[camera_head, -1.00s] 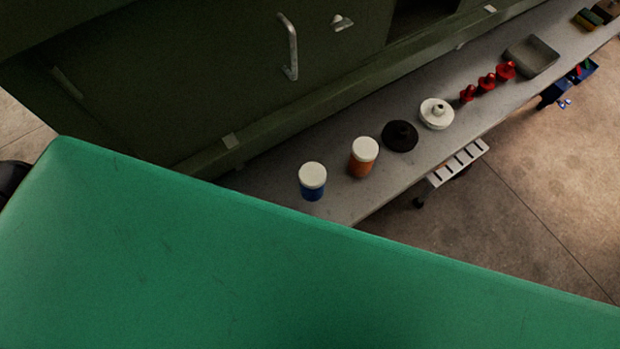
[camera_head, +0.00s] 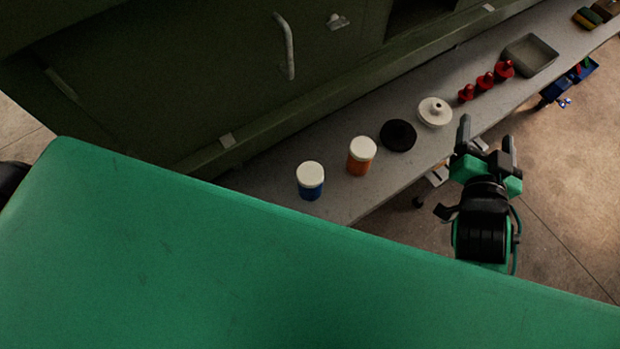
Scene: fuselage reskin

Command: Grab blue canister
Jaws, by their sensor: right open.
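The blue canister (camera_head: 311,190) has a white lid and stands upright on the near end of the grey shelf, close to the green surface in front. An orange canister (camera_head: 360,162) with a white lid stands just to its right. My right gripper (camera_head: 487,134) is open and empty at the right, in front of the shelf edge near the white disc. It is well to the right of the blue canister and apart from it. My left gripper does not show.
On the shelf (camera_head: 405,172) are a black disc (camera_head: 398,136), a white disc (camera_head: 434,112), several red pieces (camera_head: 485,82) and a grey tray (camera_head: 530,55). A dark green cabinet wall (camera_head: 200,75) rises behind. A large green surface (camera_head: 200,260) fills the foreground.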

